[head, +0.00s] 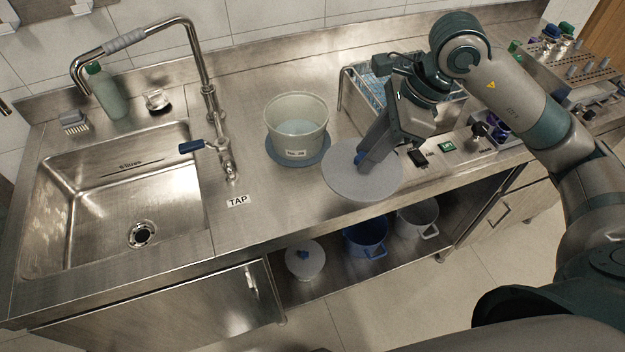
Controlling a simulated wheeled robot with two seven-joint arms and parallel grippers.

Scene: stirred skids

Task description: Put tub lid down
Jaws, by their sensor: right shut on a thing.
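A grey round tub lid (350,184) with a blue knob lies flat at the counter's front edge, or just above it; I cannot tell if it touches the steel. My right gripper (363,162) is shut on the lid's knob, coming down from the upper right. The tub (298,118), a pale bucket with a label, stands open on a blue round mat (312,164) to the left of the lid. It holds pale liquid. My left gripper is not in view.
A sink (60,200) with a tap (226,160) is at the left. A wire rack with a blue-lined basin (345,95) stands behind my right gripper. Pots (368,236) and a white lidded pot (304,262) sit on the shelf below. The counter between tap and tub is clear.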

